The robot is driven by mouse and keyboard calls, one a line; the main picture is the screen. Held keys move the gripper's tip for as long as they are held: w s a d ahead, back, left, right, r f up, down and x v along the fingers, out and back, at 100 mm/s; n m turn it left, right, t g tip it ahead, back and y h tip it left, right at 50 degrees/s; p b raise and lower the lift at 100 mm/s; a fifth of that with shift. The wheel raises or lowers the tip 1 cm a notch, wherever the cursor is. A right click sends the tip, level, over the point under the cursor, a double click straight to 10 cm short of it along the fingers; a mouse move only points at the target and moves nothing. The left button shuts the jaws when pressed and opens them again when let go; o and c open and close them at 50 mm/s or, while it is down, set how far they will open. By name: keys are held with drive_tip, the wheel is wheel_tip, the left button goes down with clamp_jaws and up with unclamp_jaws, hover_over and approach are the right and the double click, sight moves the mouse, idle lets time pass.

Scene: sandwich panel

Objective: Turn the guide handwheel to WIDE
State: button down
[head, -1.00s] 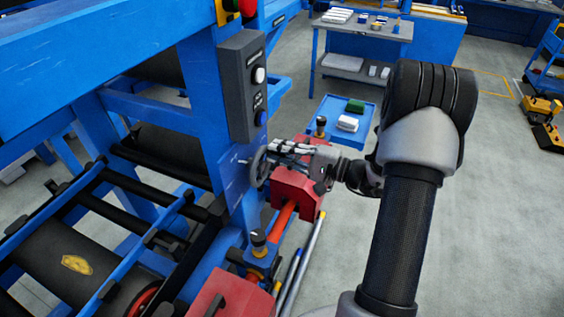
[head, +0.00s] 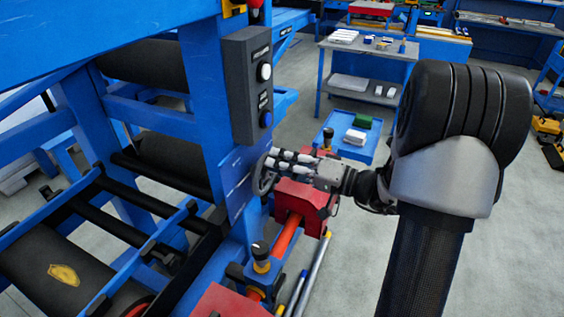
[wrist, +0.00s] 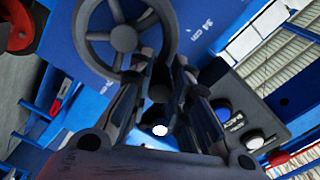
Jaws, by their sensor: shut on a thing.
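The guide handwheel (head: 262,178) is a grey spoked wheel on the side of the blue machine frame. In the wrist view the handwheel (wrist: 124,38) shows its hub and spokes on a blue plate. A marking that seems to read "34 cm" is on the plate beside it; no WIDE mark can be read. My gripper (head: 277,164) reaches in from the right, its fingers at the wheel's near rim. In the wrist view my gripper (wrist: 160,85) is shut on the lower rim. The exact contact is partly hidden by the fingers.
A grey control box (head: 247,85) with a white and a blue button hangs just above the wheel. A red block (head: 300,203) on an orange bar lies below the gripper. A blue tray cart (head: 345,135) stands behind. Open floor lies to the right.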

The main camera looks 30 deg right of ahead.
drive_tip(key=shift+a, duration=0.1)
idle(0.4)
drive_tip(key=c, duration=1.5)
unclamp_jaws()
drive_tip(key=shift+o, duration=0.2)
drive_tip(key=v, duration=1.2)
